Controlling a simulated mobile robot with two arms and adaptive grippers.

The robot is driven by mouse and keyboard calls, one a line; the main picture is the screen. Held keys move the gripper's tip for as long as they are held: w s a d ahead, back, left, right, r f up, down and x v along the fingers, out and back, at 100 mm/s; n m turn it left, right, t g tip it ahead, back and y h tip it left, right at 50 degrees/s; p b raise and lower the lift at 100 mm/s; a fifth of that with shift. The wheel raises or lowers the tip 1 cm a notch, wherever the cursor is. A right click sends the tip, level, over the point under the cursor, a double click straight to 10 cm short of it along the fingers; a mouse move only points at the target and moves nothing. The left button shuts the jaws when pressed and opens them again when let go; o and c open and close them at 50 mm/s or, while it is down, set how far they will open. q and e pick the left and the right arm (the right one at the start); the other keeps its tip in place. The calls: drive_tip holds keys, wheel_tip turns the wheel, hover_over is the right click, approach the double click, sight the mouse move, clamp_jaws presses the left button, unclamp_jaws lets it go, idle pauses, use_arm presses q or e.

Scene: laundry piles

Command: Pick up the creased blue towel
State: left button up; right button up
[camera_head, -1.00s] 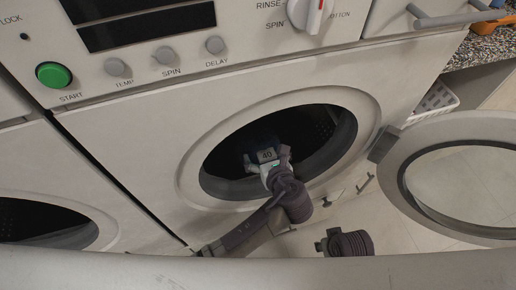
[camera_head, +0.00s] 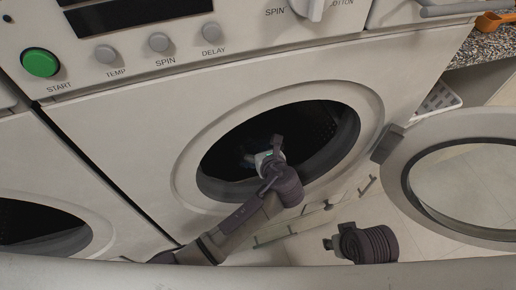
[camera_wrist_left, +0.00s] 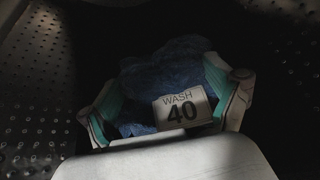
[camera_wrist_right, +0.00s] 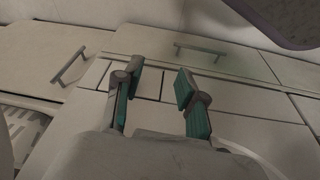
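The creased blue towel (camera_wrist_left: 165,78) lies inside the dark washer drum, bunched up, with a white "WASH 40" label (camera_wrist_left: 182,110) in front of it. In the head view only a dim bluish patch of the towel (camera_head: 246,158) shows inside the round opening. My left gripper (camera_wrist_left: 168,95) is inside the drum, with its teal-padded fingers spread wide on either side of the towel and label. I cannot tell whether the fingers touch the cloth. My right gripper (camera_wrist_right: 158,84) is open and empty, away from the drum, facing pale cabinet fronts.
The round washer door (camera_head: 395,190) stands open at the right. The perforated drum wall (camera_wrist_left: 35,90) is beside my left gripper. A white basket (camera_head: 440,100) stands behind the door. Drawer handles (camera_wrist_right: 70,65) face my right gripper.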

use_arm(q)
drive_tip(key=c, duration=1.1)
drive_tip(key=shift+r, duration=0.15)
